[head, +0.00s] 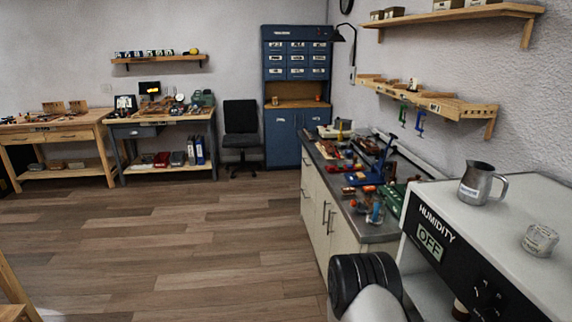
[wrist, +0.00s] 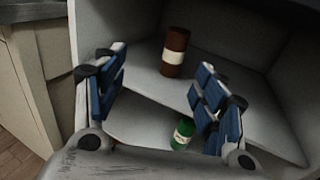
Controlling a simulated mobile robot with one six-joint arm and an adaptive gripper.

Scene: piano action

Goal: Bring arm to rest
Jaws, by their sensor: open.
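My gripper (wrist: 160,64) is open in the wrist view, with blue-padded fingers spread left and right and nothing between the pads that I can see held. It faces into a pale grey box-like space. A brown bottle with a white label (wrist: 174,52) stands on the grey floor beyond the fingers. A green container with a pale label (wrist: 183,133) is lower, close to the right finger. In the head view my arm shows at the bottom, beside the humidity cabinet (head: 418,255); the gripper itself is hidden there.
The cabinet reads "HUMIDITY OFF"; a metal pitcher (head: 478,184) and a glass jar (head: 540,240) stand on top. A cluttered counter (head: 380,233) lies behind my arm. Wall shelves (head: 440,102) hang above it. The wood floor (head: 190,240) to the left is clear.

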